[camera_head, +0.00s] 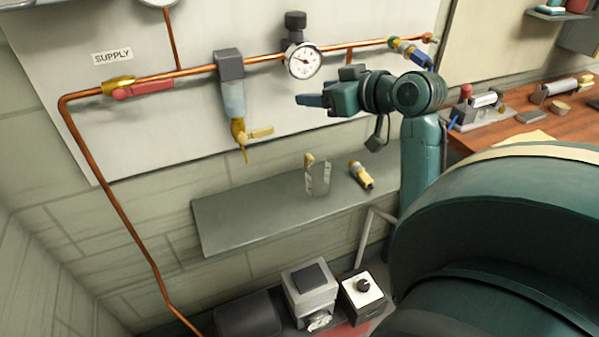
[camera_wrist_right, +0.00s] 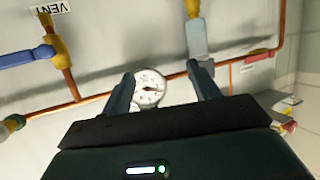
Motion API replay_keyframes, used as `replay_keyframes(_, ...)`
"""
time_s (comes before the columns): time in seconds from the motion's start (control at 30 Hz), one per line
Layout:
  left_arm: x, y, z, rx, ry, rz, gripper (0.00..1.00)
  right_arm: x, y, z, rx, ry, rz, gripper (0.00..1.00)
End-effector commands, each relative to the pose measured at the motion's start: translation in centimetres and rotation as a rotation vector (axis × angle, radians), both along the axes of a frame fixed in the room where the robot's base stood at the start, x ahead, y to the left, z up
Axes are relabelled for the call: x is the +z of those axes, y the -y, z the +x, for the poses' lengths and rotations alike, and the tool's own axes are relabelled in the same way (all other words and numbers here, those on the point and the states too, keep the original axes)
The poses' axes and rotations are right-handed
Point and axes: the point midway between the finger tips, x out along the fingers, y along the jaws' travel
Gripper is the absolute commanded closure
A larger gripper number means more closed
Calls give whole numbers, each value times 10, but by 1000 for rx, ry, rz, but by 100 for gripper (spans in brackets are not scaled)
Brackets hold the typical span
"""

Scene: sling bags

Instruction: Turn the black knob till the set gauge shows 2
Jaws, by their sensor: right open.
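The black knob (camera_head: 295,20) sits on top of the pressure regulator on the copper pipe. The white round gauge (camera_head: 303,61) is just below it; its needle shows, but the numbers are too small to read. The gauge also shows in the right wrist view (camera_wrist_right: 150,88), upside down, between the fingers in the picture. There the knob is hidden behind my gripper body. My right gripper (camera_head: 322,92) is open and empty, below and right of the gauge in the head view, apart from the knob. It also shows in the wrist view (camera_wrist_right: 163,86). My left gripper is out of view.
A filter (camera_head: 232,95) hangs left of the gauge. A red-handled supply valve (camera_head: 145,90) is further left, a blue-handled valve (camera_head: 410,52) right. A grey shelf (camera_head: 255,215) below holds a clear cup and brass fitting. A box with another dark knob (camera_head: 363,286) stands low.

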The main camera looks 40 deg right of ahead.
Motion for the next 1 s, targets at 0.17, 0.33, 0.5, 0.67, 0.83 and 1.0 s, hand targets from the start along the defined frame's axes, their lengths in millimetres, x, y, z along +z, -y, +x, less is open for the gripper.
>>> replay_keyframes(0.17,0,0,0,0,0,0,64,-34,-17,0,6,-97,-10,39)
replay_keyframes(0.33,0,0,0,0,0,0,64,-64,-33,-4,10,-181,-21,39)
replay_keyframes(0.5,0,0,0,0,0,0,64,-93,-49,-10,15,-263,-34,39)
replay_keyframes(0.67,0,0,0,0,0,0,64,-120,-64,-19,19,-337,-45,39)
replay_keyframes(0.83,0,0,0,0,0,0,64,-146,-80,-30,25,-409,-56,39)
replay_keyframes(1.0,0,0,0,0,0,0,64,-163,-91,-39,29,-459,-65,39)
